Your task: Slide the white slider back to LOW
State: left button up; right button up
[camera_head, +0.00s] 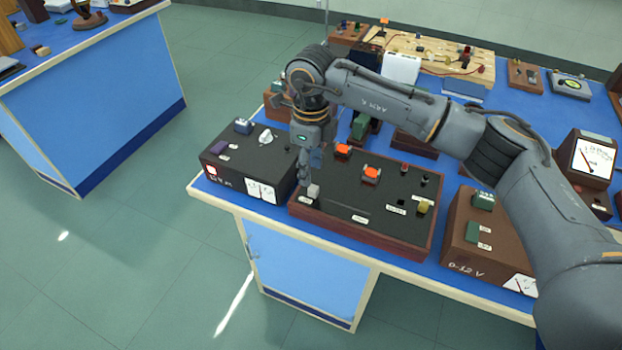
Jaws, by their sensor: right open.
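A black-topped panel with a wooden frame (335,228) lies at the front edge of the blue bench. A small whitish block, which looks like the white slider (313,191), stands at the panel's left front. A small white label lies just in front of it, too small to read. My right gripper (307,182) points down at this corner, its fingertips close beside the slider. It is open; whether a finger touches the slider I cannot tell. A dark slot runs rightward along the panel's front, with another label (360,218) below it. My left gripper is out of view.
Orange parts (371,173) and a yellow knob (423,206) stand up from the panel. A black-topped box (233,168) is close on the left, a brown meter box (470,240) on the right. My right arm spans above the bench.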

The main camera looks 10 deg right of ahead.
notch_tip(320, 180, up, 6)
jog(key=shift+r, duration=0.15)
dwell(0.6)
